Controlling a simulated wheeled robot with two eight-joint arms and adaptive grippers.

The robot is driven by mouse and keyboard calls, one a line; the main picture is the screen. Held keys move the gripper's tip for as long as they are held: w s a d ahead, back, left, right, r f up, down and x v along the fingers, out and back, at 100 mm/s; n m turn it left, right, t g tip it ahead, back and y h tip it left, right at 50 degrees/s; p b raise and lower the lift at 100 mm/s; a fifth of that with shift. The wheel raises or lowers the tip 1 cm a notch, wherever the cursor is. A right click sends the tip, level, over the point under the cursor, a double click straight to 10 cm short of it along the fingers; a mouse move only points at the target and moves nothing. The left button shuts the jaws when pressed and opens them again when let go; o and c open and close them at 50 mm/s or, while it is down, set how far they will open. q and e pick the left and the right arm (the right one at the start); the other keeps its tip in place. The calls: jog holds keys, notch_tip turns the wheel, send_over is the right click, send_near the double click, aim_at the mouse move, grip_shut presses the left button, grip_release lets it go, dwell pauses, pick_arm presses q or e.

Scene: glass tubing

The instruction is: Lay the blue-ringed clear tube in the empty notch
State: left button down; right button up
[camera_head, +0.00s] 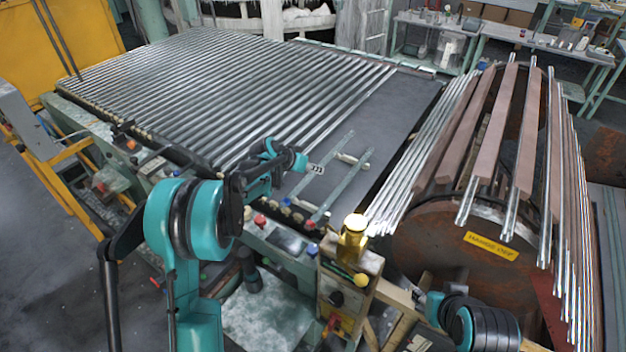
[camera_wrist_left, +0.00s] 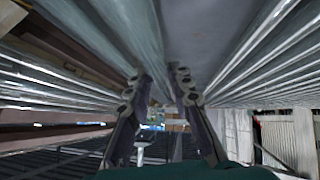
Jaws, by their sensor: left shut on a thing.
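My left gripper (camera_head: 304,164) is over the dark bare part of the bed (camera_head: 405,108), shut on a clear glass tube (camera_head: 338,149) that runs slantwise from its fingers. A pale tag with dark marks sits at the fingertips. In the left wrist view the two dark fingers (camera_wrist_left: 160,88) stand apart, with a glassy tube (camera_wrist_left: 142,35) leading in between them. A second clear tube (camera_head: 345,184) lies to the right, roughly parallel. No blue ring can be made out on either tube. The empty notch cannot be picked out.
Many clear tubes (camera_head: 215,85) lie side by side on the bed to the left. A large drum (camera_head: 435,240) with tubes and brown bars stands to the right. A brass-topped post (camera_head: 354,238) rises at the bed's near edge. The far right of the bed is bare.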

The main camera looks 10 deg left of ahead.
pick_arm(q)
jog(key=shift+w+a+f, duration=0.15)
jog(key=shift+f, duration=0.05)
notch_tip(320, 180, down, 3)
jog(key=shift+f+b, duration=0.15)
jog(key=shift+b, duration=0.4)
jog(key=shift+f, duration=0.3)
jog(key=shift+f+b, duration=0.3)
jog(key=c, duration=1.3)
grip_release()
jog(key=shift+c, duration=0.2)
jog(key=shift+r, duration=0.1)
